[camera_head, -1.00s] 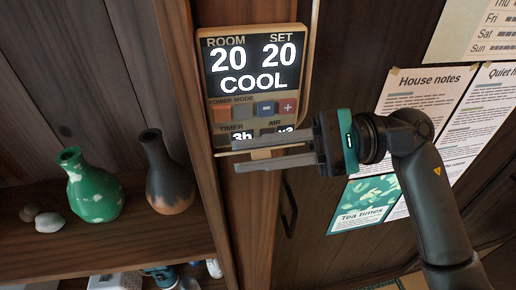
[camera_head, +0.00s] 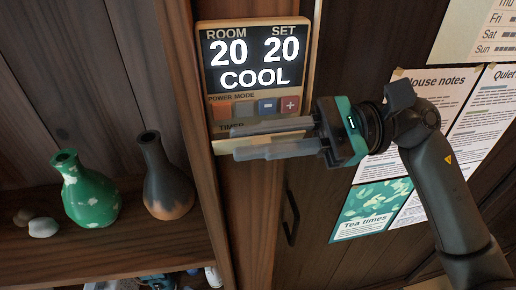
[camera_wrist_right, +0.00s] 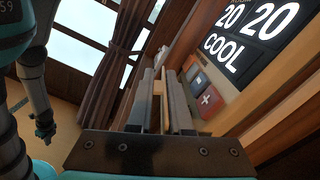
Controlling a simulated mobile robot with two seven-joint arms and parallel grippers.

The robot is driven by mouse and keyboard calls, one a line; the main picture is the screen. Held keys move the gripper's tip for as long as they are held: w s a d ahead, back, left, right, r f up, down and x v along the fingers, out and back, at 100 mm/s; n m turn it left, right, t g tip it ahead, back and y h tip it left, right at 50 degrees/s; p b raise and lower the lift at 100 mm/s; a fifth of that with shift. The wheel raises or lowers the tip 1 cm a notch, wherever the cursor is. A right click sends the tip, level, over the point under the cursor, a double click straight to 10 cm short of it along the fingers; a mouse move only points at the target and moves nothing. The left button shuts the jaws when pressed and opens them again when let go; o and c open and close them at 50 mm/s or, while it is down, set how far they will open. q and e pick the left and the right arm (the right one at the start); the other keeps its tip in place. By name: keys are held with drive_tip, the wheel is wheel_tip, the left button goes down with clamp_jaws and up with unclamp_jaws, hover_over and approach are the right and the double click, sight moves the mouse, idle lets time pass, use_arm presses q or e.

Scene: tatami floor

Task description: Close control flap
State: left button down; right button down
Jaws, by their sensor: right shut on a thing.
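The wall control panel (camera_head: 209,72) shows ROOM 20, SET 20 and COOL. Its pale flap (camera_head: 228,147) stands out at the panel's lower edge, below the buttons, partly hidden by my fingers. My right gripper (camera_head: 248,141) reaches in from the right across the panel's bottom, shut on the flap. In the right wrist view, a tan strip of the flap (camera_wrist_right: 160,91) lies between the two grey fingers. My left gripper (camera_wrist_right: 46,132) appears small at the left of the right wrist view, its jaws unclear; it is outside the head view.
A wooden shelf (camera_head: 120,248) at the left holds a green vase (camera_head: 90,199) and a dark vase (camera_head: 166,187), with stones beside them. Paper notes (camera_head: 430,95) and a teal tea card (camera_head: 370,210) hang on the right. A dark handle (camera_head: 291,218) sits below my gripper.

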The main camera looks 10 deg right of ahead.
idle(0.3)
drive_tip(key=c, duration=0.9)
unclamp_jaws()
